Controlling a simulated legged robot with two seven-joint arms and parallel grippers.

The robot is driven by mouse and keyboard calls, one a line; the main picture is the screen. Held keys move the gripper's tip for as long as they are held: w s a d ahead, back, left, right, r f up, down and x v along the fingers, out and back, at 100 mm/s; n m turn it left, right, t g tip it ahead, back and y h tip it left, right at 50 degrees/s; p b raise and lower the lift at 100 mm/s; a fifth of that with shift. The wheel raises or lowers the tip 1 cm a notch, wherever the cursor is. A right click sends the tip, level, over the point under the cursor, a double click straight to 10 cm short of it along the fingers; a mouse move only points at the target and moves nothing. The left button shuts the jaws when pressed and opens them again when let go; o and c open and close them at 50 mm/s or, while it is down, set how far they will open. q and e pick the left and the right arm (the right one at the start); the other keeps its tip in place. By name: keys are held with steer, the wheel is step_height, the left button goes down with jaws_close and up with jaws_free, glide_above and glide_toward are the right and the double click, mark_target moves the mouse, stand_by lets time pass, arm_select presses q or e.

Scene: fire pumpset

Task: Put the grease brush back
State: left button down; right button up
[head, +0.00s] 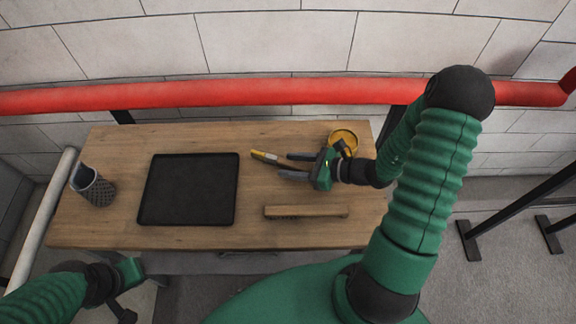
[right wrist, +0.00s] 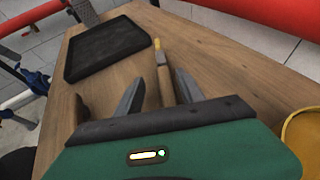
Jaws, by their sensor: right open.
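The grease brush (head: 264,156) lies on the wooden table, right of the black tray, with its yellow tip pointing left in the head view. In the right wrist view the brush (right wrist: 164,80) shows a pale handle between my fingers. My right gripper (head: 285,165) is open, low over the table, with a finger on each side of the handle. Its fingers also show in the right wrist view (right wrist: 157,92), with gaps beside the handle. My left gripper (head: 124,295) is at the lower left, off the table's front edge; its jaws are unclear.
A black tray (head: 146,205) lies on the table (head: 255,235). A dark mesh cup (head: 98,192) holding something grey stands at the left end. A yellow tin (head: 343,134) stands behind my right gripper. A red pipe (head: 220,92) runs behind.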

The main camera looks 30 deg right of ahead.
steer(key=shift+x, duration=1.05)
steer(key=shift+d+f, duration=0.1)
steer(key=shift+d, duration=0.65)
steer(key=c, duration=0.5)
steer(key=shift+a, duration=0.3)
steer(key=c, duration=0.5)
steer(key=shift+a, duration=0.2)
